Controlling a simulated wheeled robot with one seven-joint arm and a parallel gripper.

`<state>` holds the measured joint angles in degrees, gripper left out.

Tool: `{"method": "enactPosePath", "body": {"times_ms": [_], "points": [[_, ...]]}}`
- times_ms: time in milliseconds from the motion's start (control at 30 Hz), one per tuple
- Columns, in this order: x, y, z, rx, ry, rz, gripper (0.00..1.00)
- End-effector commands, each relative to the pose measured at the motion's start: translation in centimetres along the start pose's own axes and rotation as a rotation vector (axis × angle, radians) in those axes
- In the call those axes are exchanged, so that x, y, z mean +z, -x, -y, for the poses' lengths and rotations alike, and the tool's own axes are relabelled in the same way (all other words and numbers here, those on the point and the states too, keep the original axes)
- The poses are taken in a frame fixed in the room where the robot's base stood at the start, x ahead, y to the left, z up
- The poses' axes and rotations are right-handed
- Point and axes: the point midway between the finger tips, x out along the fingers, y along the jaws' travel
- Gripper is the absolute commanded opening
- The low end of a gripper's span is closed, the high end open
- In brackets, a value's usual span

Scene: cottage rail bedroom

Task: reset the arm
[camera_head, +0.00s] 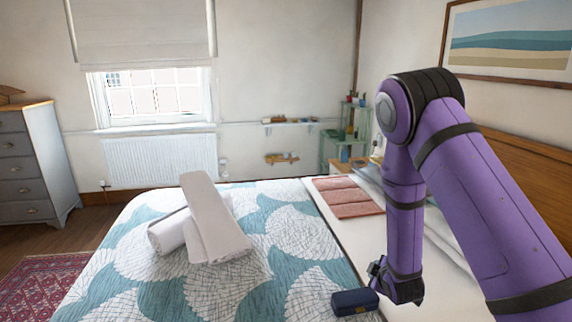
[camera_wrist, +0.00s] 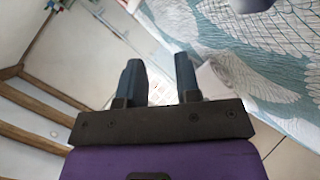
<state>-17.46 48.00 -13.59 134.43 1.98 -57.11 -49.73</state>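My purple arm reaches in from the right in the head view, bent at a high elbow with its forearm hanging down. My gripper (camera_head: 380,270) is low beside a small dark blue case (camera_head: 355,301) at the bed's near right; I cannot tell whether they touch. In the wrist view, the two dark fingers of my gripper (camera_wrist: 159,65) stand apart with nothing visible held between them.
The bed (camera_head: 290,240) has a teal and white patterned cover. A folded pink cloth (camera_head: 345,196) lies farther back.

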Motion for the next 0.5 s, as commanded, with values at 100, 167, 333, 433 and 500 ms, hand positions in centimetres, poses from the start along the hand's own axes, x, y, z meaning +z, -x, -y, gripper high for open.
{"method": "enactPosePath", "body": {"times_ms": [100,167,333,433,500], "points": [[-1.5,1.9,-3.0,-0.022,-0.095,0.020,0.31],[-2.1,2.9,-4.3,-0.035,-0.141,0.033,0.31],[-3.5,6.2,-7.7,-0.077,-0.267,0.066,0.31],[-4.3,8.4,-9.5,-0.101,-0.336,0.085,0.31],[-4.7,10.1,-10.7,-0.117,-0.384,0.097,0.31]]}}
